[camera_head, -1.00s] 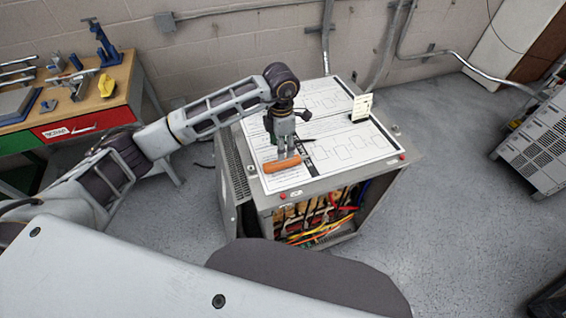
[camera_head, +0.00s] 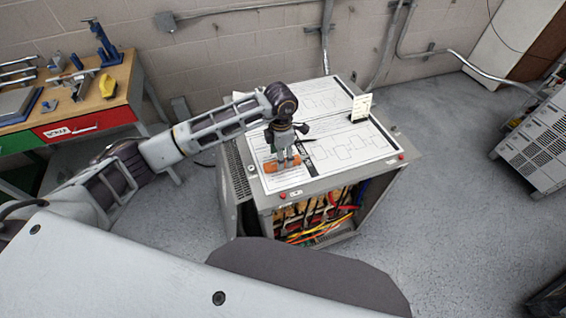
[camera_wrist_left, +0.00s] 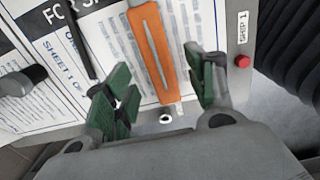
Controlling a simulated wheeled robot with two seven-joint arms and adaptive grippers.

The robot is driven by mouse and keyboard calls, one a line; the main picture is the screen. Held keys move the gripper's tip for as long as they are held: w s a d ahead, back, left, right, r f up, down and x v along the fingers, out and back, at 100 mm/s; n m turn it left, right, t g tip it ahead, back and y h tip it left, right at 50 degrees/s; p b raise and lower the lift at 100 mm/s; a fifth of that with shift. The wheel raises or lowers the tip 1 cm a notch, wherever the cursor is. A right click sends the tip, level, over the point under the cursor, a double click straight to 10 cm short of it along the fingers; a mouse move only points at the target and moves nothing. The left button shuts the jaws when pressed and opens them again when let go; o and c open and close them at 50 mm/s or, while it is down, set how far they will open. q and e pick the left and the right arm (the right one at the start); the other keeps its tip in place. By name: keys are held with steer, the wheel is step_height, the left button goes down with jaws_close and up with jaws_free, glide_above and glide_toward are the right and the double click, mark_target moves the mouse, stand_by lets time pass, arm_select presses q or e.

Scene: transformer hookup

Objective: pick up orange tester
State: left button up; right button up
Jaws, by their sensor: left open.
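The orange tester (camera_head: 270,167) lies flat on the printed sheets on top of the grey cabinet, near its front left corner. In the left wrist view the tester (camera_wrist_left: 153,52) is a long orange bar with a slot along it, its near end reaching between my fingers. My left gripper (camera_head: 287,162) points down over the tester in the head view and hides part of it. In the left wrist view the gripper (camera_wrist_left: 160,88) is open, with one green-padded finger on each side of the tester and gaps between. My right gripper is not in view.
The grey cabinet (camera_head: 320,182) has an open front with coloured wires inside. A dark pen-like item (camera_wrist_left: 82,38) lies beside the tester. A small upright card (camera_head: 361,106) stands at the back right. A workbench (camera_head: 118,82) with tools is at the left.

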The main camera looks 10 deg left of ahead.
arm_select(q)
steer(key=shift+f+p, duration=0.4)
steer(key=shift+f, duration=1.45)
steer(key=shift+c, duration=0.5)
steer(key=c, duration=1)
